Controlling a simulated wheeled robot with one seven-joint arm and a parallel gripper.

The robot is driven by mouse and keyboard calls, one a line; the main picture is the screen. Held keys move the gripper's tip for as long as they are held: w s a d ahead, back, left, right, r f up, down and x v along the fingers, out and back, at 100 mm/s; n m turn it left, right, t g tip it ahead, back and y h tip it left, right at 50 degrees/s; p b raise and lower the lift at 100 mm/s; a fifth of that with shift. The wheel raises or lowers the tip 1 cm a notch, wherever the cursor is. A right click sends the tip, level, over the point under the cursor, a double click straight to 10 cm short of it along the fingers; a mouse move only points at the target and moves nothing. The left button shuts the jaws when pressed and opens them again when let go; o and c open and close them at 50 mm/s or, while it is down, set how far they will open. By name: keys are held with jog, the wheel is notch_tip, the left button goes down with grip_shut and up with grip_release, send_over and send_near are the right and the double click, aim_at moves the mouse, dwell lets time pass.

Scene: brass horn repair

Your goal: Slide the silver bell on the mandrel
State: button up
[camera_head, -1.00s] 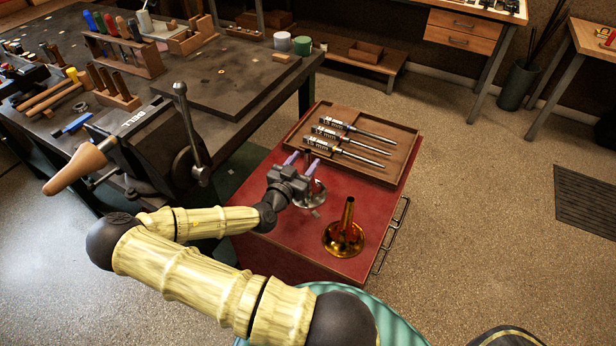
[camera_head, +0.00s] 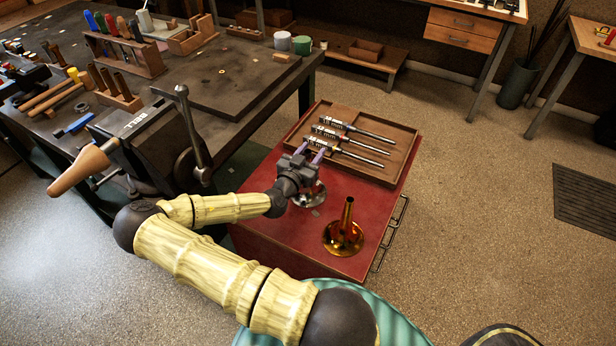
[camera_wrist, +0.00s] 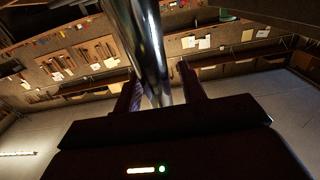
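The silver bell (camera_head: 309,196) stands flared end down on the red top of the low cabinet, largely hidden behind my gripper. My gripper (camera_head: 311,152) is over it, its two purple fingers apart. In the wrist view, the bell's shiny tube (camera_wrist: 147,45) runs between the fingers (camera_wrist: 160,90). They stand on either side of it with what look like narrow gaps. A tapered wooden piece (camera_head: 80,169), which looks like the mandrel, points toward the lower left from a dark block marked BELL (camera_head: 136,122) at the workbench edge.
A brass bell (camera_head: 343,235) stands on the red cabinet top (camera_head: 275,243) to the right of my gripper. A wooden tray (camera_head: 405,150) with three valve-like parts lies behind. A tall steel lever (camera_head: 192,130) rises between the silver bell and the wooden piece. Tool racks (camera_head: 125,55) crowd the workbench.

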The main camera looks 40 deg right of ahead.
grip_shut()
jog(key=shift+r, duration=0.1)
notch_tip(320, 180, up, 10)
dwell(0.6)
jog(key=shift+w+a, duration=0.1)
dwell(0.4)
